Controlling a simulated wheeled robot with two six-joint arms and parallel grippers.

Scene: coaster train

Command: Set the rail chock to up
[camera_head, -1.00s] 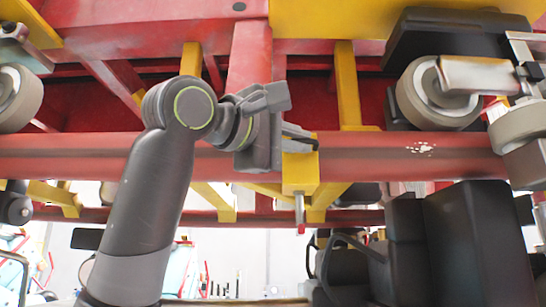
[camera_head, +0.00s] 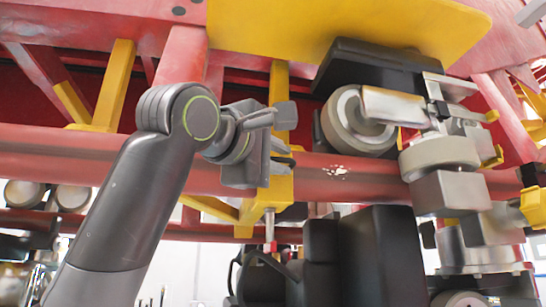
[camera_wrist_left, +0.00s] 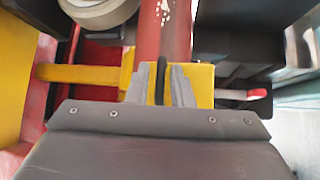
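The rail chock appears to be a yellow block (camera_head: 281,188) against the red tube rail (camera_head: 345,178). A thin metal rod with a red end (camera_head: 270,230) hangs down below the block. My left gripper (camera_head: 287,150) is at the top of the block, at the rail, partly covering it. In the left wrist view its two grey fingers (camera_wrist_left: 160,86) are apart, with a dark strip showing between them. The yellow block (camera_wrist_left: 202,82) lies just behind the right finger, and the red rod end (camera_wrist_left: 257,93) sticks out to the right. Contact cannot be told. My right gripper is not in view.
A wheel assembly with pale wheels (camera_head: 352,122) sits on the rail at the right. Black seats (camera_head: 372,255) stand below. Yellow beams (camera_head: 113,85) and a yellow panel (camera_head: 300,28) are above and behind. More pale wheels (camera_head: 72,196) show at the far left.

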